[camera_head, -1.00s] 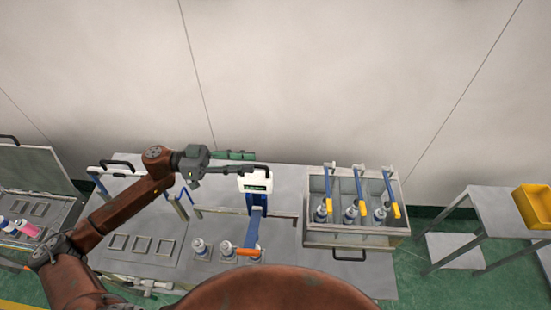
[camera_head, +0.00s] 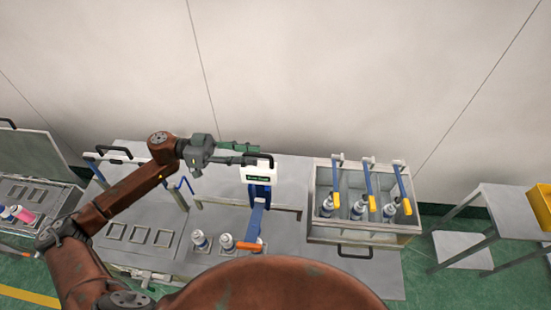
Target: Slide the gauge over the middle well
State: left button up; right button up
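The gauge (camera_head: 259,171) is a white box with a dark display and a black handle on top. A blue arm (camera_head: 255,218) hangs from it toward the front, with an orange end (camera_head: 248,246) by the rightmost of the grey-and-white cans in the wells. The middle can (camera_head: 227,242) and left can (camera_head: 200,240) stand to its left, clear of the arm. My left gripper (camera_head: 246,160) comes in from the left, its thin dark fingers level with the gauge's handle and seeming to touch it. Whether they are closed on it is too small to tell. My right gripper is out of view.
A grey bin (camera_head: 340,239) with several blue-and-yellow-handled tools and cans stands right of the gauge. Empty square wells (camera_head: 139,235) lie on the left. A green object (camera_head: 238,147) sits behind the gripper. A side table with a yellow bin (camera_head: 541,207) is at far right.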

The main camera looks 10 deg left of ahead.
aim_at(267, 157)
pick_arm(q)
jog(key=shift+s+d, duration=0.1)
jog(key=shift+d, duration=0.25)
jog(key=d+b, duration=0.1)
jog(key=d, duration=0.6)
grip_shut()
dwell(0.5)
